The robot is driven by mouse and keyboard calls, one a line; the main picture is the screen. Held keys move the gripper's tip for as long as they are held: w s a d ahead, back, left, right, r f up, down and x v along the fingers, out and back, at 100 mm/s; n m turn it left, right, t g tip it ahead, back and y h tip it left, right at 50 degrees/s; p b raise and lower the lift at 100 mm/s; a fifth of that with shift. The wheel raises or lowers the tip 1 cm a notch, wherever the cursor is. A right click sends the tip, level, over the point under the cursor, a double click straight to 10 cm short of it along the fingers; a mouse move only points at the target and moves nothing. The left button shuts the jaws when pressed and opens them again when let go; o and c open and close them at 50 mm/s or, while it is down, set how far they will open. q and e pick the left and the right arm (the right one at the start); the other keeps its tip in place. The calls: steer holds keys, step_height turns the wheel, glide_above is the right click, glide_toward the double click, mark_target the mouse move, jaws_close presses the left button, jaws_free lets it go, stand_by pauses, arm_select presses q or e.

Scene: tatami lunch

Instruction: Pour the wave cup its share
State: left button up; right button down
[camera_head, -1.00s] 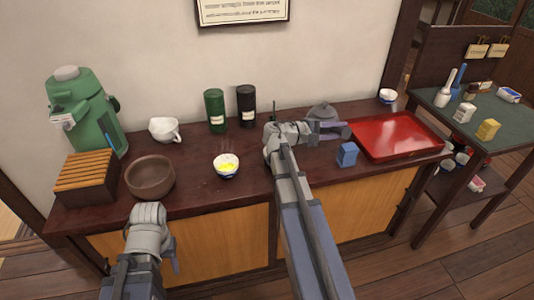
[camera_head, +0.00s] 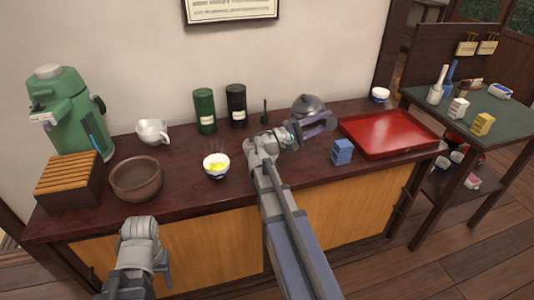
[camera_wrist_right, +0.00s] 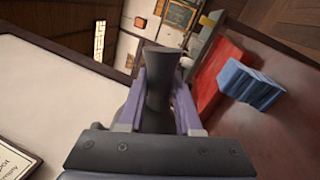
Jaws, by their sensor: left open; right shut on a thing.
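My right gripper (camera_head: 322,123) is shut on a dark grey handle-like part (camera_wrist_right: 163,80), which stands between its fingers in the right wrist view. A dark grey rounded pot (camera_head: 307,106) shows at this gripper in the head view, partly hidden by it. A small white cup (camera_head: 216,167) with blue marks and yellow contents stands mid-counter, left of the right gripper. Another white-and-blue cup (camera_head: 380,95) stands at the back right. I cannot make out a wave pattern on either. My left gripper (camera_head: 165,272) is open and empty in front of the counter, its fingers mostly hidden.
A red tray (camera_head: 412,150) lies on the counter's right, with a blue block (camera_head: 342,152) beside it. A brown bowl (camera_head: 136,194), slatted wooden box (camera_head: 68,182), green dispenser (camera_head: 75,125) and white pitcher (camera_head: 152,131) stand left. Green (camera_head: 204,110) and black (camera_head: 236,106) canisters stand behind.

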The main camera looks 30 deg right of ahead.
steer(key=shift+a+r+g+h+b, duration=0.3)
steer(key=shift+a+h+b, duration=0.3)
steer(key=shift+a, duration=0.15)
steer(key=shift+a+r+m+h, duration=0.4)
steer(key=shift+a+r+h, duration=0.4)
steer(key=shift+r, duration=0.35)
steer(key=shift+w+a+r+g, duration=0.1)
steer(key=shift+a+r+g, duration=0.05)
steer(key=shift+r+g, duration=0.25)
steer(key=shift+d+r+h, duration=0.2)
steer(key=shift+r+h, duration=0.1)
steer(key=shift+d+r, duration=0.15)
steer(key=shift+r, duration=0.1)
steer(key=shift+d+r+m, duration=0.1)
steer(key=shift+r+m, duration=0.05)
steer(key=shift+m, duration=0.15)
steer(key=shift+g, duration=0.3)
steer(key=shift+r+h, duration=0.6)
steer(key=shift+r, duration=0.1)
